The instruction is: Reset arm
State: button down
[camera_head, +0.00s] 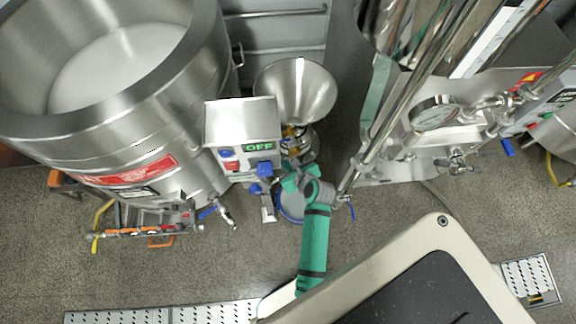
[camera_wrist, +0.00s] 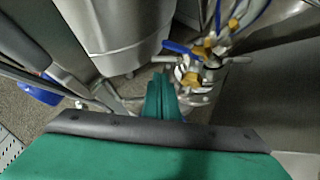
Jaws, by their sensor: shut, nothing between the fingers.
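My green arm reaches up from the bottom middle in the head view, with my gripper (camera_head: 291,180) low in front of the colloid mill (camera_head: 297,92). The mill has a steel funnel hopper on top. Its control box (camera_head: 241,124) shows a green "OFF" display and blue and red controls. In the wrist view, my gripper's green fingers (camera_wrist: 162,95) are together with nothing between them. Steel fittings with yellow parts and a blue-handled valve (camera_wrist: 190,52) are just beyond the fingertips. Whether the fingers touch anything there cannot be told.
A large steel vessel (camera_head: 190,100) with whitish contents stands at the left. Steel pipework with a pressure gauge (camera_head: 436,113) stands at the right. A blue-handled valve (camera_head: 209,212) sticks out low on the vessel. Bare speckled floor (camera_head: 240,262) lies in front.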

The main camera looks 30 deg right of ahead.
jog(key=shift+s+a+r, duration=0.3)
jog(key=shift+s+r, duration=0.15)
jog(key=shift+s, duration=0.05)
jog(key=s+a+r+n+t+h, duration=0.2)
jog(key=s+a+r+n, duration=0.2)
jog(key=s+a+n, duration=1.1)
jog(key=s+a+r+n+t+y, duration=0.1)
jog(key=s+a+r+n+t, duration=0.1)
jog(key=s+r+n, duration=0.3)
jog(key=s+a+r+n+t+y, duration=0.1)
jog(key=s+a+r+n, duration=0.3)
jog(key=r+n, duration=0.9)
jog(key=a+n, duration=0.1)
jog(key=n, duration=0.2)
jog(key=shift+s+r+t, duration=0.35)
jog(key=shift+s+t, duration=0.05)
